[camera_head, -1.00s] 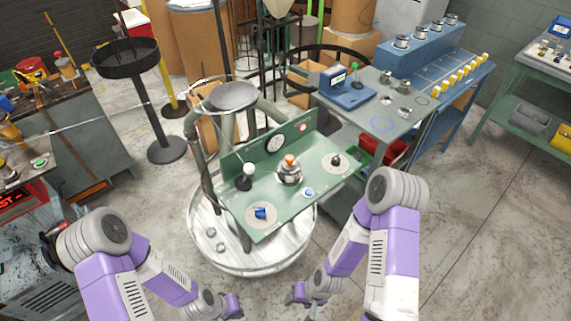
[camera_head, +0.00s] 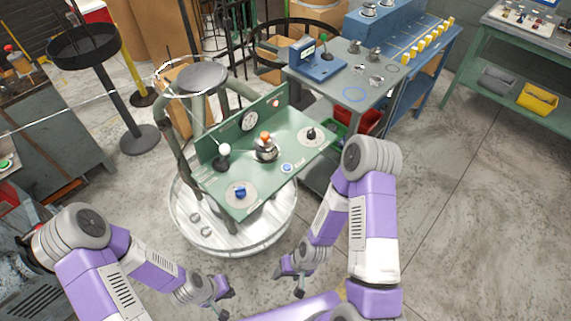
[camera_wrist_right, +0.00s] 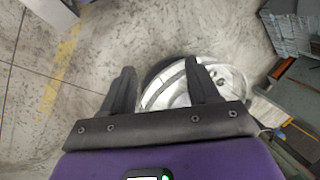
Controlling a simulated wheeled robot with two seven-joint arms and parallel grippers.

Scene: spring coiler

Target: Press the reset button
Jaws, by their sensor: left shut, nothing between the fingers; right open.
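A green control panel (camera_head: 262,183) stands on a round white base. On its front part is a small blue-and-white button (camera_head: 286,168) with a label too small to read, so I cannot tell for sure that it is the reset button. A blue knob (camera_head: 240,193), a black knob (camera_head: 311,134), a white-ball lever (camera_head: 224,150) and an orange-topped metal part (camera_head: 265,147) are also on the panel. My left gripper (camera_head: 222,289) is shut and empty, below and apart from the panel. My right gripper (camera_head: 291,279) is open and empty; its spread fingers show in the right wrist view (camera_wrist_right: 161,80).
The round white base (camera_head: 252,230) lies between my grippers and the panel. A grey table (camera_head: 345,85) with a blue device stands behind at right. A black stand (camera_head: 120,110) is at left. The floor at right is clear.

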